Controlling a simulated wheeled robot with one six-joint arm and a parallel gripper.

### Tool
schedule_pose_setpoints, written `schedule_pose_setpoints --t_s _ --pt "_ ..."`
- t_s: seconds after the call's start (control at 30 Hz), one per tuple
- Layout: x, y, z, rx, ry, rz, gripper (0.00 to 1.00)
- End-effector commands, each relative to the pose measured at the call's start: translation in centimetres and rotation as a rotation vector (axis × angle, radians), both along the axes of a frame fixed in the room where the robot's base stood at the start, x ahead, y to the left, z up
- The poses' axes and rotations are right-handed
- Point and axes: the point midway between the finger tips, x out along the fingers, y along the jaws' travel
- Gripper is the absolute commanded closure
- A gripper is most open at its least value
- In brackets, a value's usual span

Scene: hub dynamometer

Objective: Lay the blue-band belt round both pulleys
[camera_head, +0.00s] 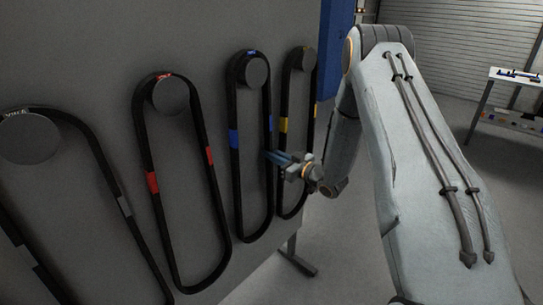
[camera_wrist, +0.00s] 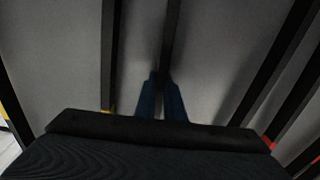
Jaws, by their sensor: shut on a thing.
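The blue-band belt (camera_head: 234,170) is a long black loop with blue bands. It hangs on a round peg (camera_head: 257,71) on the grey panel, its lower end hanging free. My gripper (camera_head: 272,157) is at the belt's right strand, just below the blue band there. In the wrist view, my gripper's blue fingers (camera_wrist: 162,98) are shut on a black strand (camera_wrist: 170,35), which fits this belt's right strand. The fingers hide the gripped part. I cannot make out the two pulleys of the task in either view.
The yellow-band belt (camera_head: 283,150) hangs close on the right. The red-band belt (camera_head: 147,150) and a grey-band belt (camera_head: 95,160) hang on the left. A table (camera_head: 510,77) stands at the far right by a shutter wall. Open floor lies between.

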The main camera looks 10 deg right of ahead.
Motion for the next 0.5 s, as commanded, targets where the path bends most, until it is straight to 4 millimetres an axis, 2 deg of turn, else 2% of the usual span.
schedule_pose_setpoints --t_s 0.2,0.5 --pt "-0.2 -0.2 0.0 0.001 -0.001 -0.001 1.00" --pt "-1.9 -1.5 0.1 0.001 0.000 -0.001 1.00"
